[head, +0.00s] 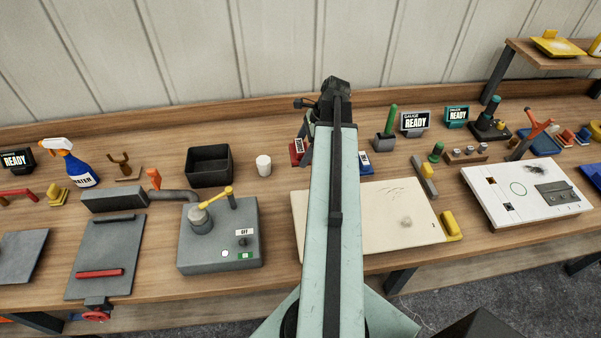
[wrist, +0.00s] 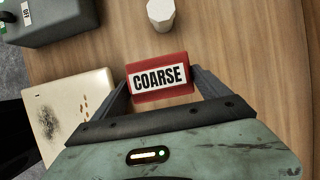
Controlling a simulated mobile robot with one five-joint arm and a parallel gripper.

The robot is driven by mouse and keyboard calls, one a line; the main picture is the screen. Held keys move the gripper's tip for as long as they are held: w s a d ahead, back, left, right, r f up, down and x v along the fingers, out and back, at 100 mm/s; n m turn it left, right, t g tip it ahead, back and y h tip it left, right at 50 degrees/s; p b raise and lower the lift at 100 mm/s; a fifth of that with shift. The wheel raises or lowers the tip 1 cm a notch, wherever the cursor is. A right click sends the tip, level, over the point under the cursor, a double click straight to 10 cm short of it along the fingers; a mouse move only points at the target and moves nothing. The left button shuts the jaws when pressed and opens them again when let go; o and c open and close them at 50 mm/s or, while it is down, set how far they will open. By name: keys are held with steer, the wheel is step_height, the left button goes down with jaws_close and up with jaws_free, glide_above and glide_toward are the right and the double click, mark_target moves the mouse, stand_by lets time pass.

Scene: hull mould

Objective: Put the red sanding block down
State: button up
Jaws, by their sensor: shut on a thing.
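The red sanding block (wrist: 160,93), with a white COARSE label, is between the fingers of my gripper (wrist: 161,82) in the wrist view. My gripper is shut on it. In the head view the red block (head: 295,152) shows just left of my arm, partly hidden by it, over the back part of the bench (head: 275,195). Bare wood surrounds it in the wrist view. I cannot tell whether its underside touches the wood. Most of my gripper is hidden behind my arm in the head view.
A white cup (head: 263,166) and a black bin (head: 209,165) stand left of the block. A cream board (head: 400,220) lies in front, and a blue labelled block (head: 366,163) is right of my arm. A grey machine (head: 220,245) with a yellow lever stands front left.

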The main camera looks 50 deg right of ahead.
mark_target(299, 174)
step_height(299, 174, down, 10)
steer(key=b, duration=0.8)
steer(key=shift+r, duration=0.45)
steer(key=shift+f, duration=0.2)
steer(key=o, duration=1)
steer(key=shift+d+r+p, duration=0.1)
steer(key=shift+r+p, duration=0.4)
steer(key=shift+r, duration=0.1)
steer(key=p+v, duration=1)
steer(key=v, duration=0.1)
steer(key=shift+s+r, duration=0.1)
